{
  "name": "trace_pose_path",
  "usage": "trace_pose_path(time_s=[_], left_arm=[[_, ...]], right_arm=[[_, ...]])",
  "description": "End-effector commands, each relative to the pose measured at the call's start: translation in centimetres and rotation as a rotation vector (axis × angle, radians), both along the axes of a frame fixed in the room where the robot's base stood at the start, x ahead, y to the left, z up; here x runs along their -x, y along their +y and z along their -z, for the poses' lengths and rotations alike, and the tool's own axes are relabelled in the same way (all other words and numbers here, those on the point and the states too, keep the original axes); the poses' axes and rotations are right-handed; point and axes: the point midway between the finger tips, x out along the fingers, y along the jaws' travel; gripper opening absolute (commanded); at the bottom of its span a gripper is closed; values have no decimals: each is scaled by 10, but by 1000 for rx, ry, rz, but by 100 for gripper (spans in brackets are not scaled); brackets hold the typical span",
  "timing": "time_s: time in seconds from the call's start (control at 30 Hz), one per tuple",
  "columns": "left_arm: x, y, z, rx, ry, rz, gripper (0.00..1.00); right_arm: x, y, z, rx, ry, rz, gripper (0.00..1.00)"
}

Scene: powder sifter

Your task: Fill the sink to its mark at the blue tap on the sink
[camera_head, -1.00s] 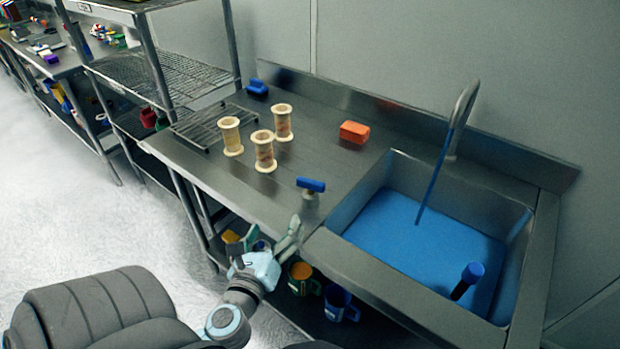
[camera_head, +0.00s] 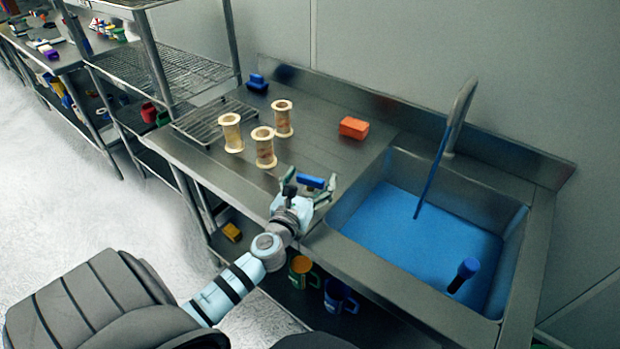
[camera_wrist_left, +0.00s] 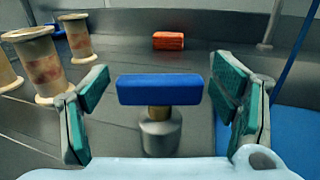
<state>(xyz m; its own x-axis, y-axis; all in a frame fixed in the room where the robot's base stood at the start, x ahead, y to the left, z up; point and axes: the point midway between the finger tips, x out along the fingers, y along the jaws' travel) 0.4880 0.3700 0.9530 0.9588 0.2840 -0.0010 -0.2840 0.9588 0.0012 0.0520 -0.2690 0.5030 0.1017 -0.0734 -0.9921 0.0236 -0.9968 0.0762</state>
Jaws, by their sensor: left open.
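The blue tap handle (camera_head: 311,181) is a short bar on a metal stem at the counter, left of the sink. In the left wrist view the blue handle (camera_wrist_left: 160,89) stands between my open fingers, with a gap on each side. My left gripper (camera_head: 309,185) is open around it and not closed on it. The sink (camera_head: 342,197) holds blue liquid (camera_head: 430,225), and a thin blue stream (camera_head: 432,180) runs from the curved spout (camera_head: 462,105). A dark blue upright post (camera_head: 465,271) stands in the sink's near right part. My right gripper is out of view.
Several cream spools, one nearest the handle (camera_head: 264,148), stand on the counter left of the tap. An orange block (camera_head: 353,128) and a blue object (camera_head: 257,83) lie behind. Mugs, one green and orange (camera_head: 302,271), sit on the lower shelf.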

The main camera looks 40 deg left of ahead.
Motion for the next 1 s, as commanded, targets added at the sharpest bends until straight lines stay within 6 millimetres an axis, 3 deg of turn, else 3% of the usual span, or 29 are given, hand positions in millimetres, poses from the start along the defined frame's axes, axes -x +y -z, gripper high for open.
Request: trace_pose_path(time_s=[0.1, 0.4, 0.73, 1.0], left_arm=[[0, 0, 0, 1, 0, 0, 78], [1, 0, 0, 1, 0, 0, 31], [1, 0, 0, 2, -1, -41, 31], [0, -1, 0, 5, -2, -194, 31]], right_arm=[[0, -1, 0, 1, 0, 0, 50], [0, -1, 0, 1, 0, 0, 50], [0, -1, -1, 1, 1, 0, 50], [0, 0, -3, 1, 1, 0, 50]])
